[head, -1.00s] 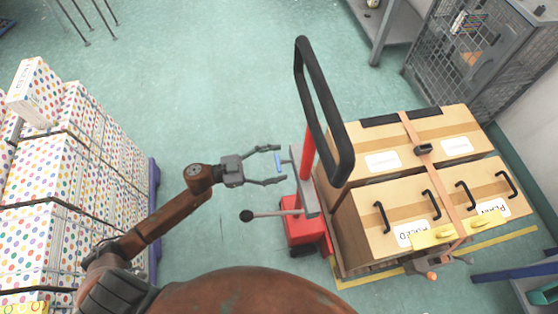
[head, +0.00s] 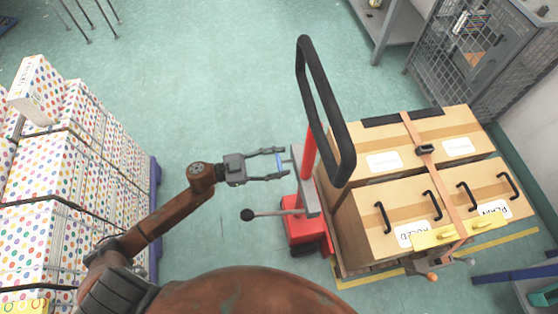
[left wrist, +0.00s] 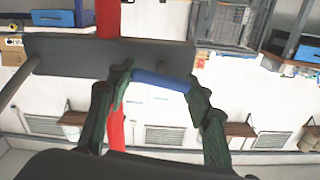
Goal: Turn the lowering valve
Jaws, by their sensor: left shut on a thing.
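The lowering valve shows as a small blue handle (head: 279,164) on the grey plate (head: 303,180) of a red pallet-lifting truck (head: 306,232). My left gripper (head: 283,164) reaches in from the left, with its two fingers on either side of the blue handle. In the left wrist view, the blue handle (left wrist: 161,80) lies crosswise between the two dark fingertips (left wrist: 158,82), in front of the grey plate. My left gripper is shut on it. My right gripper is not in view.
A black loop handle (head: 325,115) rises above the truck. A lever with a black knob (head: 247,215) sticks out left below my gripper. Strapped wooden crates (head: 365,210) stand on the right, and stacked dotted boxes (head: 65,170) on the left. Green floor between is clear.

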